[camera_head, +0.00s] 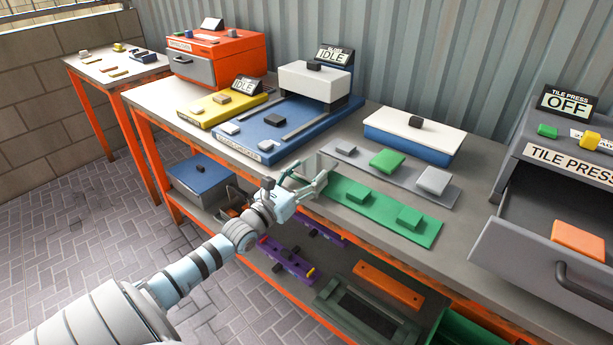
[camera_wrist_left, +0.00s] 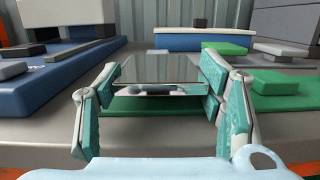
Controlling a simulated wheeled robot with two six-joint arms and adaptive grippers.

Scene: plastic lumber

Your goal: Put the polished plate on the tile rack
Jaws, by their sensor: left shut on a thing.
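My left gripper (camera_head: 309,182) is shut on a shiny, mirror-like plate (camera_wrist_left: 160,68), with its teal fingers at the plate's two sides. The plate (camera_head: 319,165) is level at the left end of a long green strip (camera_head: 347,203) on the bench. In the left wrist view, the green strip (camera_wrist_left: 280,102) shows below and beyond the plate; I cannot tell whether they touch. Green blocks sit on this strip. A grey strip (camera_head: 405,183) behind it carries a green tile and pale blocks. No label shows which strip is the tile rack. My right gripper is out of view.
The blue machine (camera_head: 268,143) stands left of the plate, and a white-topped blue box (camera_head: 413,133) stands behind. The tile press (camera_head: 560,160) is at the right with its drawer (camera_head: 535,258) open and an orange tile (camera_head: 578,240) inside. A lower shelf holds several items.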

